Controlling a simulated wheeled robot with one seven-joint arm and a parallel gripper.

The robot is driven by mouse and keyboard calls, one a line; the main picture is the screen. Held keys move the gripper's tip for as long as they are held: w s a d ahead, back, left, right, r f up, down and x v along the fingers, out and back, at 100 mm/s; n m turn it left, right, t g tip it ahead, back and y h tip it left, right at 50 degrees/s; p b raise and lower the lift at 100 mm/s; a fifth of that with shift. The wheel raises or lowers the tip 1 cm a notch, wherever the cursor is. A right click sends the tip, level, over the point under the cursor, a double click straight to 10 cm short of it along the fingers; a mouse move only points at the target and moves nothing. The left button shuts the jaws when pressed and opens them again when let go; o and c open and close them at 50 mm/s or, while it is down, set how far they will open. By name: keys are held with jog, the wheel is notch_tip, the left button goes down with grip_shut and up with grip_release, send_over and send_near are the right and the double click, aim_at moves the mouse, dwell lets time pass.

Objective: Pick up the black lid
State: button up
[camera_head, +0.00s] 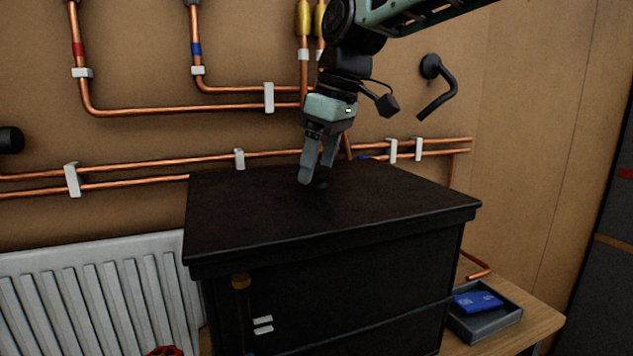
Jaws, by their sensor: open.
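A small black thing, which looks like the black lid (322,182), is on the dark top of a black cabinet (400,205), near its back edge. It is hard to make out against the black surface, and my gripper partly hides it. My gripper (313,178) points down over the cabinet top with its fingers apart. The fingertips are right at the small black thing. I cannot tell whether they touch it or whether it lies fully between them.
Copper pipes (200,107) with white clips run along the wall behind the cabinet. A black bent handle (437,85) sticks out of the wall at the right. A white radiator (95,290) stands at the left. A grey tray (487,323) holding a blue card (478,302) is on a wooden bench.

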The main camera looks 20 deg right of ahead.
jog(key=shift+f, duration=0.1)
jog(key=shift+c, duration=0.3)
jog(key=c, duration=1.3)
